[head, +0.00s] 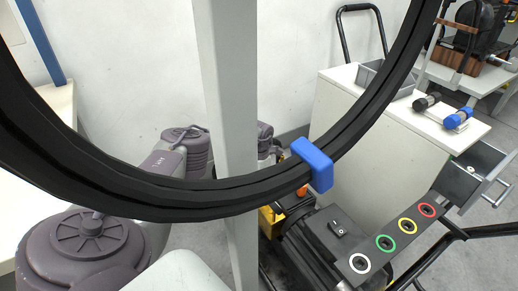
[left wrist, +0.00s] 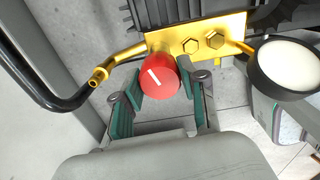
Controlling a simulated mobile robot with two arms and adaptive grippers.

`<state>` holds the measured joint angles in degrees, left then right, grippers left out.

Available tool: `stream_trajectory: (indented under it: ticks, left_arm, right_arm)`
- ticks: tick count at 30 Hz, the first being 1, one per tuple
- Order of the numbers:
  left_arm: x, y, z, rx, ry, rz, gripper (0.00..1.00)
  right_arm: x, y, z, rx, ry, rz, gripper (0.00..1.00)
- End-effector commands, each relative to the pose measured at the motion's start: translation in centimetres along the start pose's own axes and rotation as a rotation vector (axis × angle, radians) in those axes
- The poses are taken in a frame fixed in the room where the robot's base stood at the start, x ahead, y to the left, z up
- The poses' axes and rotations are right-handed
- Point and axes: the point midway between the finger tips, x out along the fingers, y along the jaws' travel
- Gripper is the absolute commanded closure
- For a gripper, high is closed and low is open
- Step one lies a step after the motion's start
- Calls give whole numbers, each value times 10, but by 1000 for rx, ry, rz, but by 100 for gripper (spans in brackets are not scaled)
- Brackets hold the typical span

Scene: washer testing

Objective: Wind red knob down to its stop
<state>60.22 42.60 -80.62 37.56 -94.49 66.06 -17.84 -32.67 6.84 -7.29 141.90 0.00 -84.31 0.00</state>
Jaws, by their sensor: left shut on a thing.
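The red knob (left wrist: 163,76) shows in the left wrist view, with a white line on its face slanting from upper left to lower right. It sits just below a brass block (left wrist: 205,38) with hex fittings. My left gripper (left wrist: 162,84) has its green-padded fingers on either side of the knob, closed on it. In the head view my left arm reaches toward the yellow and black machine (head: 335,228); its gripper and the knob are hidden there behind the grey post and the black ring. My right gripper is in neither view.
A large black ring (head: 225,196) with a blue clip (head: 313,163) and a grey post (head: 228,90) cross the head view. A panel with several coloured rings (head: 396,240) lies at lower right. A white cabinet (head: 345,130) stands behind. A black hose (left wrist: 40,92) curves left in the wrist view.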

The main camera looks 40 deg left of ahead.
Motion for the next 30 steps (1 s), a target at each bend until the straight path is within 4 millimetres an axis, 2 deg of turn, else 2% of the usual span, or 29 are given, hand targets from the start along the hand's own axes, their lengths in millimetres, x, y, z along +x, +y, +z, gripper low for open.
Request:
stream_trajectory:
  ticks: [3,16,21,30]
  left_arm:
    - [-3,0,0,-112,1,1,93]
    - [-2,0,0,-521,1,1,93]
    - [-2,0,0,-682,1,1,93]
    - [-2,1,0,-954,-1,2,93]
  right_arm:
    - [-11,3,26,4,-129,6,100]
    - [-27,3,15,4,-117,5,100]
    - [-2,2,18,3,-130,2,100]
    - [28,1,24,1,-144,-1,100]
